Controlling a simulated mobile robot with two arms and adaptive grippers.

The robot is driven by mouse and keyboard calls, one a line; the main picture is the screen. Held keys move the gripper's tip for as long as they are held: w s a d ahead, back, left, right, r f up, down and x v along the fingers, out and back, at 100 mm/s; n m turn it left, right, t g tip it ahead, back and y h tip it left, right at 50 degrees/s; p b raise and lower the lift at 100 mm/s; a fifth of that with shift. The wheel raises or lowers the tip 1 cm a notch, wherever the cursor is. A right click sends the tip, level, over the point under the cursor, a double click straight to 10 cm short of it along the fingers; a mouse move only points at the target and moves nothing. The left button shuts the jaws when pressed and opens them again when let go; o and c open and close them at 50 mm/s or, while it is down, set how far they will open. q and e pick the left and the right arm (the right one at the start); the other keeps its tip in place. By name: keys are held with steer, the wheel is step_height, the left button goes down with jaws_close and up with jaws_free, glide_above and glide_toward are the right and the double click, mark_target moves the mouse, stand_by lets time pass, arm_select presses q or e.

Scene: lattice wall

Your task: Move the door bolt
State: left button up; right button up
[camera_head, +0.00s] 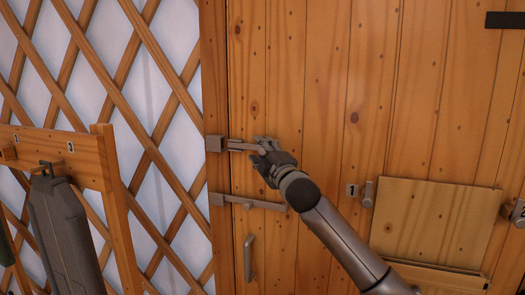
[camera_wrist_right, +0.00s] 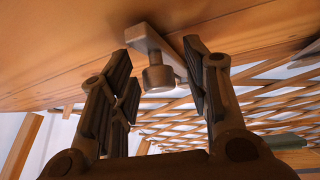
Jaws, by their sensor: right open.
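The wooden door (camera_head: 320,90) is shut and carries two grey metal bolts at its left edge. The upper bolt (camera_head: 240,146) reaches left to a grey keeper (camera_head: 214,143) on the frame post. The lower bolt (camera_head: 262,204) lies below it, with its own keeper (camera_head: 216,199). My right gripper (camera_head: 264,147) is at the right end of the upper bolt and partly hides it. In the right wrist view, the open fingers (camera_wrist_right: 160,60) stand on either side of a round bolt knob (camera_wrist_right: 158,79), with gaps visible. My left gripper is not in view.
A door handle (camera_head: 248,258) sits below the bolts. A wooden hatch panel (camera_head: 436,222) with metal fittings is at right. A wooden rack (camera_head: 60,150) with a hanging grey object (camera_head: 66,235) stands at left before the lattice wall (camera_head: 120,75).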

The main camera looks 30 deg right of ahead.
mark_target(242, 144)
jaws_close()
steer(key=shift+w+a+p, duration=0.45)
steer(key=shift+w+a, duration=1.15)
steer(key=shift+w, duration=0.15)
steer(key=shift+d, duration=0.1)
steer(key=shift+c, duration=1.5)
jaws_free()
steer(key=o, duration=0.3)
steer(key=shift+w+a, duration=0.15)
steer(key=shift+a, duration=0.05)
